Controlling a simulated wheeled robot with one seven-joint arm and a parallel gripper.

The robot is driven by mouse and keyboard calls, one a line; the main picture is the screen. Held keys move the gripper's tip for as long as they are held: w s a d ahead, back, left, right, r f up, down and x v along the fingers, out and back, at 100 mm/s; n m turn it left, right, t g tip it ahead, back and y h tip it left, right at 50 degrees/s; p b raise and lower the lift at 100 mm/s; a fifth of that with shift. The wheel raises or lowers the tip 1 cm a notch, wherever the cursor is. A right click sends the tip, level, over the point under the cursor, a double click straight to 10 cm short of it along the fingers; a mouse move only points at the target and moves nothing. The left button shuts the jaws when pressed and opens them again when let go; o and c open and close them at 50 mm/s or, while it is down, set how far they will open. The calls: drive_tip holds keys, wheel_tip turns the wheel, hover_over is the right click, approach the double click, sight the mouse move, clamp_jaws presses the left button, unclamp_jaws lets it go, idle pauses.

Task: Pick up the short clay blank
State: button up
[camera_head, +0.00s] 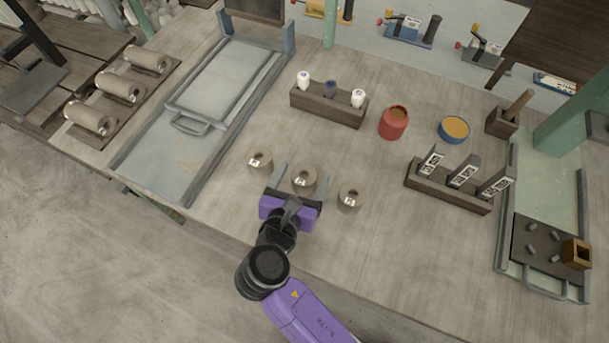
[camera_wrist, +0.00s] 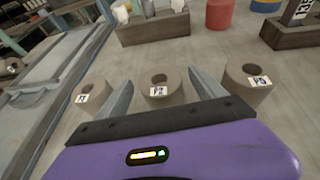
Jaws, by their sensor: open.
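Three grey-brown clay blanks with a round hole in the top and a small white label stand in a row on the table: a left blank (camera_head: 260,163), a middle blank (camera_head: 304,187) and a right blank (camera_head: 350,200). Which is shortest is hard to tell. My gripper (camera_head: 301,176) is open, its fingers on either side of the middle blank. In the wrist view the middle blank (camera_wrist: 159,86) sits between the fingertips, with visible gaps; its lower part is hidden by my gripper. The left blank (camera_wrist: 92,94) and right blank (camera_wrist: 248,86) stand outside the fingers.
A grey metal tray with a handle (camera_head: 150,165) lies to the left. Behind are a wooden block with bottles (camera_head: 325,108), a red pot (camera_head: 392,124) and a yellow-filled blue dish (camera_head: 453,131). A rack of labelled tiles (camera_head: 445,190) stands right. The front table is clear.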

sight(305, 171)
drive_tip(key=shift+x, duration=1.9)
drive_tip(key=shift+r, duration=0.15)
drive_tip(key=c, duration=1.6)
drive_tip(key=shift+c, duration=0.6)
drive_tip(key=shift+r, duration=0.15)
